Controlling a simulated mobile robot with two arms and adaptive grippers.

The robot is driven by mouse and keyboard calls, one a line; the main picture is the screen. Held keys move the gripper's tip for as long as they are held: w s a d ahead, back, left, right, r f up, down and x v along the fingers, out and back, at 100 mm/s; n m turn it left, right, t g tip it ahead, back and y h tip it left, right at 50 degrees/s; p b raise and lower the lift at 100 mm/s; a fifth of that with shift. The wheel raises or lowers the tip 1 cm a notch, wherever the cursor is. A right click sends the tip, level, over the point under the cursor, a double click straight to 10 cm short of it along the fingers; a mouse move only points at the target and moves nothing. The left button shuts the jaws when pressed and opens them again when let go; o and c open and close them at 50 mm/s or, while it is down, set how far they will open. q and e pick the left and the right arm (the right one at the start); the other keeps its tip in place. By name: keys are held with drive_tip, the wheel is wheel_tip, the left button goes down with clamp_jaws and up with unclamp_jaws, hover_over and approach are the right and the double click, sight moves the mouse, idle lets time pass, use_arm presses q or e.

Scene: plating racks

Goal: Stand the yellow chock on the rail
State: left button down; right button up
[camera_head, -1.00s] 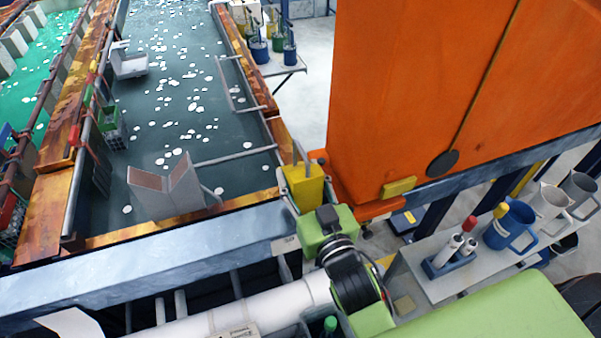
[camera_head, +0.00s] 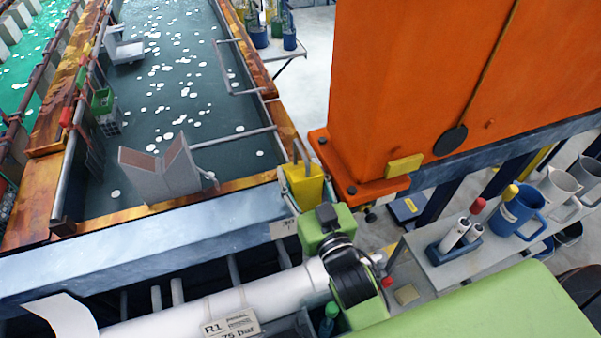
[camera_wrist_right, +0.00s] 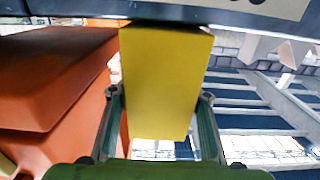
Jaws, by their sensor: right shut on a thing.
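The yellow chock (camera_head: 302,188) is a block with a slanted top edge, upright in my right gripper (camera_head: 300,184). It is by the right end of the blue-grey rail (camera_head: 150,245), beside the orange column. In the right wrist view the chock (camera_wrist_right: 163,85) sits between the two fingers of the right gripper (camera_wrist_right: 160,112), with the dark rail edge (camera_wrist_right: 240,17) across the top of the picture. Whether its base touches the rail cannot be told. My left gripper is not in view.
An orange column (camera_head: 415,80) stands close on the right, with a small yellow block (camera_head: 404,166) at its foot. A tank (camera_head: 180,100) with white floating bits lies beyond the rail. A shelf (camera_head: 480,245) holds a blue mug (camera_head: 516,212) and a tube rack (camera_head: 455,238).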

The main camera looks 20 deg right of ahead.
drive_tip(key=shift+r, duration=0.15)
drive_tip(key=o, duration=1.7)
drive_tip(key=shift+f, duration=0.2)
drive_tip(key=s, duration=1.2)
drive_tip(key=shift+d+r, duration=0.2)
